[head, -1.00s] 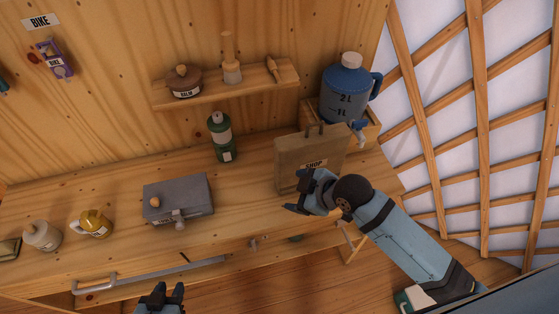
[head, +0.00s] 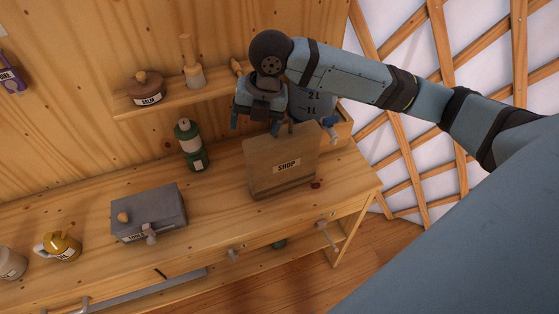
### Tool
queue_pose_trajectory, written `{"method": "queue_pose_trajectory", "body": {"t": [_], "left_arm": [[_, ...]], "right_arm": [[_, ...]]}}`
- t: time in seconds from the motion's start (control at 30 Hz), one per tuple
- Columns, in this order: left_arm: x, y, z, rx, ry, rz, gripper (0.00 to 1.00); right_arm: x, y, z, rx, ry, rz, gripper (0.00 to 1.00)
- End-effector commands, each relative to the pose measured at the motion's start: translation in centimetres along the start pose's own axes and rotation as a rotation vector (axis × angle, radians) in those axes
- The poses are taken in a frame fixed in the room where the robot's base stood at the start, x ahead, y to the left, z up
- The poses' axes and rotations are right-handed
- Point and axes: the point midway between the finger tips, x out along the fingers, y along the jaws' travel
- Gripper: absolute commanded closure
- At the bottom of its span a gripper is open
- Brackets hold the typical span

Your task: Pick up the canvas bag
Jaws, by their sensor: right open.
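The canvas bag (head: 282,168), tan with a SHOP label, stands upright on the wooden bench in the head view. My right gripper (head: 256,122) is above the bag's upper left edge, pointing down, open and empty. One finger is close to the bag's handles, and I cannot tell whether it touches them. The handles are partly hidden by the gripper. My left gripper is not in view.
A blue water jug (head: 312,103) stands behind the bag, partly hidden by my right arm. A green bottle (head: 191,146) and a grey box (head: 149,212) stand to the left. A shelf (head: 160,106) holds a balm jar (head: 146,88). The bench right of the bag is mostly clear.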

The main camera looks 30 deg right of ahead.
Motion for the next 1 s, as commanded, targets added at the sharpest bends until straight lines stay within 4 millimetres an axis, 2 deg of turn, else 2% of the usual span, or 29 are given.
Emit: {"method": "queue_pose_trajectory", "body": {"t": [0.03,0.2,0.3,0.43,0.57,0.83,1.0], "left_arm": [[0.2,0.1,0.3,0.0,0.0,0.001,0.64],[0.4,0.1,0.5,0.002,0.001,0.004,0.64],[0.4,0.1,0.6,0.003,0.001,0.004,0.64],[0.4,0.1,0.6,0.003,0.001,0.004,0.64],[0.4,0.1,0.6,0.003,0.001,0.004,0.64],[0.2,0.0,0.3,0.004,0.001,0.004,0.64],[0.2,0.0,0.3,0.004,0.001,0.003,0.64]], "right_arm": [[-1.7,-0.7,1.3,-0.066,-0.015,-0.043,0.21],[-6.4,-3.2,3.5,-0.261,0.009,-0.168,0.21],[-8.2,-4.2,4.1,-0.329,0.028,-0.21,0.21],[-9.2,-4.9,4.4,-0.37,0.044,-0.234,0.21],[-7.9,-5.4,4.4,-0.376,0.051,-0.239,0.21],[-2.8,-6.5,4.4,-0.375,0.05,-0.238,0.21],[-1.2,-6.9,4.4,-0.376,0.047,-0.236,0.21]]}}
